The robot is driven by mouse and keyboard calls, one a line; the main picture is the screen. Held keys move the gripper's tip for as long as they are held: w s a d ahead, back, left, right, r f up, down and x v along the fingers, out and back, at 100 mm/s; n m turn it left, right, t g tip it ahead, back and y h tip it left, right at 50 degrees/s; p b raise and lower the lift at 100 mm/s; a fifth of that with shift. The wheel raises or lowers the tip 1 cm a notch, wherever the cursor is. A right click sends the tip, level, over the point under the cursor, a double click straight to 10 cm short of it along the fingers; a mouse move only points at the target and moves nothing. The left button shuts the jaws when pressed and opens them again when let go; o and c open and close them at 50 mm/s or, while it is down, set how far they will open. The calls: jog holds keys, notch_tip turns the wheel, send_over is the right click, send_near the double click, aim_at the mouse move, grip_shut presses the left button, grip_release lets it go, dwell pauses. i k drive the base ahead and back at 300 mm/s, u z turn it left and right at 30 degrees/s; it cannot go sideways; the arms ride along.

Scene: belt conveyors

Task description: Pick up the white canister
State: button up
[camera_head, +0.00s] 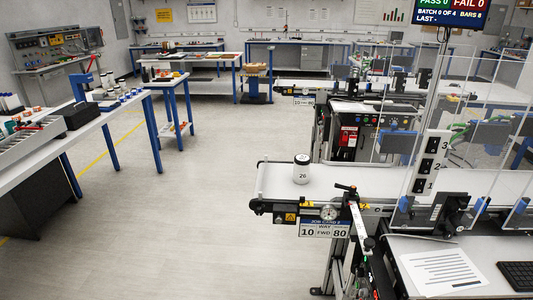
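The white canister (301,174) stands upright near the left end of the nearest belt conveyor (345,178). It has a dark band near its top, a white lid and the number 26 on its side. Nothing touches it except the belt beneath. My gripper is not in view.
Below the belt hang a gauge (328,212) and a number sign (324,229). Clear panels and a numbered switch post (431,162) stand right of the canister. A workbench (75,140) with small parts is at left. The floor (180,220) between is clear.

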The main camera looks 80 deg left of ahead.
aim_at(301, 175)
jog(key=k, duration=0.45)
jog(key=u, duration=2)
